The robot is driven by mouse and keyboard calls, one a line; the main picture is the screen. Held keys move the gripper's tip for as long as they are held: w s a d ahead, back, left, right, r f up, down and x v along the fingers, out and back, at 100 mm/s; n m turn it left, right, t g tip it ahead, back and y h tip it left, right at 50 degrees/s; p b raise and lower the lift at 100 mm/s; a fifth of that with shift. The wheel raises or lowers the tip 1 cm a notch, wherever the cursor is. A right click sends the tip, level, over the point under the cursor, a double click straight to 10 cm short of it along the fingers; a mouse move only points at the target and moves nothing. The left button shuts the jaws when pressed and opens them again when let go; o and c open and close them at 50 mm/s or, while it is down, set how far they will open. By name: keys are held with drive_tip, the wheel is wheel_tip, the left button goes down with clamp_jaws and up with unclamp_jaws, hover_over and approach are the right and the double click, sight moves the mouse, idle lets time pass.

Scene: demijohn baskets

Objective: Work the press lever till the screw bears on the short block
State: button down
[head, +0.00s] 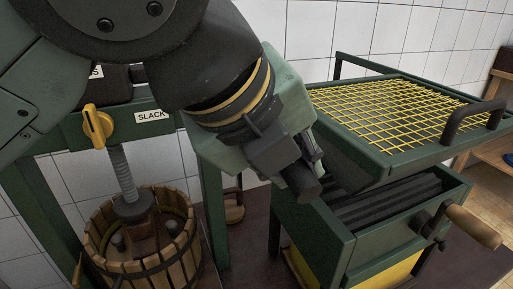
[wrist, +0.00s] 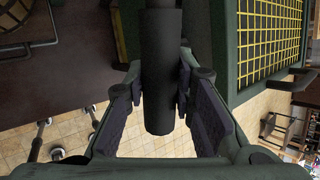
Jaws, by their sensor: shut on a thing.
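The press has a green frame (head: 66,134) with a threaded steel screw (head: 121,172) running down to a dark round foot (head: 134,207) over a slatted wooden basket (head: 175,262). Pieces inside the basket are partly hidden by the foot, and I cannot tell which is the short block or whether the screw touches it. My gripper (head: 306,160) is to the right of the screw, well above the floor. In the wrist view, its pads close around a dark round bar (wrist: 160,75), apparently the press lever's grip. The rest of the lever is hidden behind my arm.
A yellow knob (head: 97,126) sits beside a "SLACK" label (head: 152,116) on the press beam. At right stands a green crusher (head: 318,228) with a yellow grid (head: 400,107) on top and a wooden-handled crank (head: 473,227). My gripper is close to its left side.

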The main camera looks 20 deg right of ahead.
drive_tip(key=shift+f, duration=0.2)
drive_tip(key=c, duration=1.3)
unclamp_jaws()
drive_tip(key=shift+r, duration=0.1)
